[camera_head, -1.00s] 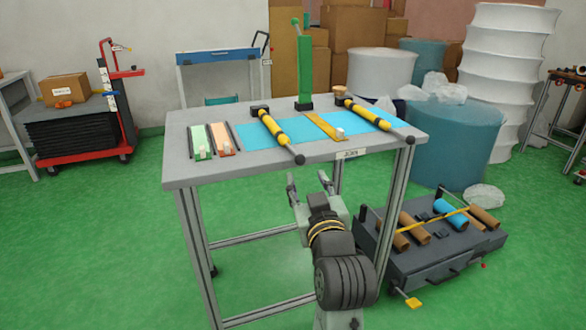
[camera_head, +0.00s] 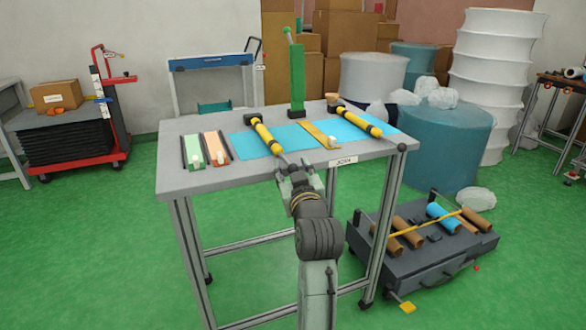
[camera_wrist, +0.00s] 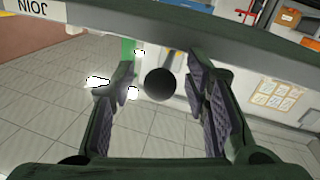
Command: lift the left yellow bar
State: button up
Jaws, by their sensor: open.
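The left yellow bar (camera_head: 265,136) lies across the blue mat on the table, with dark ends; its near end points toward the front edge. My gripper (camera_head: 292,163) is open at that front edge, close to the bar's near end. In the wrist view, a round black end knob (camera_wrist: 160,84) of the bar shows between my two spread fingers, with a gap on both sides. Whether the knob is inside the jaws or just beyond them is hard to tell. The right yellow bar (camera_head: 362,120) lies farther right on the blue mat.
The grey table (camera_head: 235,180) carries a green post (camera_head: 297,80) at the back, a flat yellow strip (camera_head: 318,133) between the bars, and green (camera_head: 193,151) and orange (camera_head: 215,148) trays at left. A dark cart (camera_head: 425,250) with rolls stands on the floor at right.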

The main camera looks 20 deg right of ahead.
grip_shut()
dwell(0.4)
dwell(0.4)
